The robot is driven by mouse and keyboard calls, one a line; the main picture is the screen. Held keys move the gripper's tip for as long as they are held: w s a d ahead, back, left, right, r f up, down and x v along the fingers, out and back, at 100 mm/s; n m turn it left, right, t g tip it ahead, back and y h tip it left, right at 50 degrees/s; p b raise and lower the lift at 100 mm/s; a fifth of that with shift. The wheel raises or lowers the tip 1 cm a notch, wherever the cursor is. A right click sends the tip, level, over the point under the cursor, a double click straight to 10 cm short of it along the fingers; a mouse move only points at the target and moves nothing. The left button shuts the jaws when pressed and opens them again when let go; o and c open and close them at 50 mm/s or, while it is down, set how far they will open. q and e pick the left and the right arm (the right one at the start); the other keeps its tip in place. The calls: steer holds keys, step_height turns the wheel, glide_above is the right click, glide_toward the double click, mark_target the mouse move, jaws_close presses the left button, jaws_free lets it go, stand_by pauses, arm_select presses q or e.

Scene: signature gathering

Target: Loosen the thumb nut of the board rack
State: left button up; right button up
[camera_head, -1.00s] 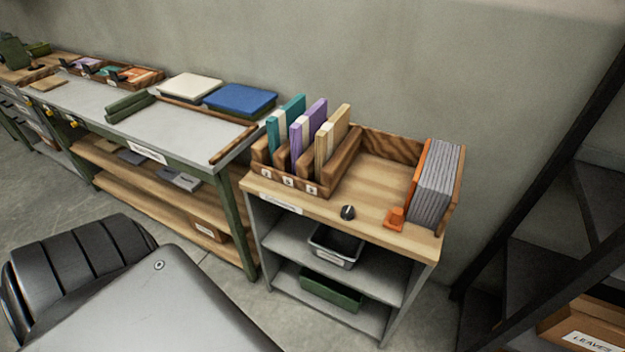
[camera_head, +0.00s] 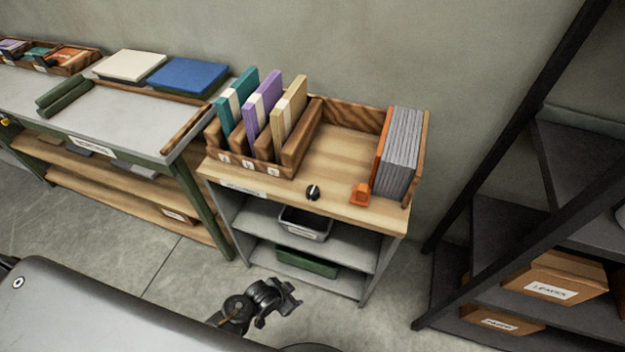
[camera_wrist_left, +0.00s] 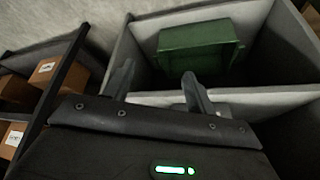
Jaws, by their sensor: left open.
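The board rack is at the right end of a small wooden-topped bench. It holds several grey boards (camera_head: 398,152) standing upright behind an orange plate (camera_head: 380,155). A small orange piece (camera_head: 360,194) sits on the top just in front of it. A black knob with a pale mark (camera_head: 313,192) stands near the front edge; I cannot tell which of these two is the thumb nut. My left gripper (camera_head: 287,299) is low in front of the bench, well below its top. In the left wrist view its fingers (camera_wrist_left: 158,88) are apart and empty, facing the lower shelves.
A slotted wooden holder (camera_head: 290,172) with teal, purple and tan folders stands on the bench's left. Below are a grey bin (camera_head: 306,224) and a green bin (camera_head: 306,263). A long table (camera_head: 110,125) is at left, a dark shelf frame (camera_head: 480,185) with boxes at right.

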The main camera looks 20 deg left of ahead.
arm_select(q)
steer(key=w+d+r+m+t+h+p, duration=0.1)
steer(key=w+d+r+m, duration=0.2)
steer(key=r, duration=0.9)
steer(key=w+d+r+m+t+h+p, duration=0.1)
steer(key=w+d+r+m+t, duration=0.3)
steer(key=r, duration=0.7)
steer(key=w+d+r+g+h, duration=0.1)
steer(key=d+r, duration=0.4)
steer(key=r, duration=0.7)
steer(key=d+r+m+g+h, duration=0.2)
steer(key=d+r+m+h, duration=0.15)
steer(key=d+m, duration=0.4)
steer(key=d+r+m+g+h, duration=0.2)
steer(key=d+r+m, duration=0.2)
steer(key=d+m, duration=0.4)
steer(key=r+m+g+y, duration=0.2)
steer(key=m+g+y, duration=0.3)
steer(key=m+y, duration=0.65)
glide_above(313, 189)
step_height(313, 189, down, 11)
steer(key=shift+s+r+p, duration=0.1)
steer(key=shift+r+p, duration=0.1)
steer(key=shift+p, duration=0.25)
steer(key=shift+f, duration=0.35)
arm_select(e)
steer(key=r, duration=0.3)
steer(key=shift+w+r, duration=0.2)
steer(key=shift+w, duration=0.1)
